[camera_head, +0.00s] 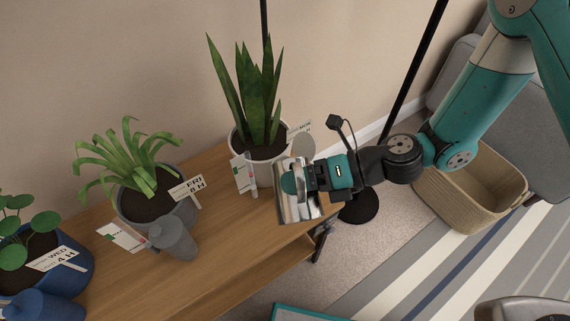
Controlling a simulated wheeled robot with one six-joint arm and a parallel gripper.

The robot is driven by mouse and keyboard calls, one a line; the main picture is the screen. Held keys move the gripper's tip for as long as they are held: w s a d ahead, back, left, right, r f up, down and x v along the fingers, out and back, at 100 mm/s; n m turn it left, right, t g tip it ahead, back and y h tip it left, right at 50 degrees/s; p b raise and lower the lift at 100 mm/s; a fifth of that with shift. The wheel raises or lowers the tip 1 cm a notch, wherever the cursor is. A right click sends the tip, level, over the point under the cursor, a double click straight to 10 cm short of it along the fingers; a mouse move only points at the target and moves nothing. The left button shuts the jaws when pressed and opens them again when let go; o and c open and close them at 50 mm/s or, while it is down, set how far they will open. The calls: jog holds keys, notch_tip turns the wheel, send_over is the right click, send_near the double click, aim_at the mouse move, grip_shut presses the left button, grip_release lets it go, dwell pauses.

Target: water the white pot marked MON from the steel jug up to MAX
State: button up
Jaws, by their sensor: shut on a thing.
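The white pot (239,142) holds a tall snake plant (256,95) in dark soil and stands at the right end of the wooden bench. A tag (299,129) stands in its soil, its small print hard to read. My gripper (299,183) is shut on the steel jug (297,206), just right of and in front of the white pot. The jug's inside and any water in it are hidden.
A grey pot (145,203) tagged FRI and a blue pot (72,275) tagged WED stand left on the bench (215,255). A basket (455,207) is on the floor at right.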

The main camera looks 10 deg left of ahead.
jog(key=shift+w+f+m+p, duration=0.15)
jog(key=shift+m+p, duration=0.15)
jog(key=shift+p, duration=0.6)
dwell(0.5)
jog(key=shift+w+a+r+g+p, duration=0.1)
jog(key=shift+r+g+p, duration=0.2)
jog(key=shift+p, duration=0.15)
jog(key=shift+f, duration=0.1)
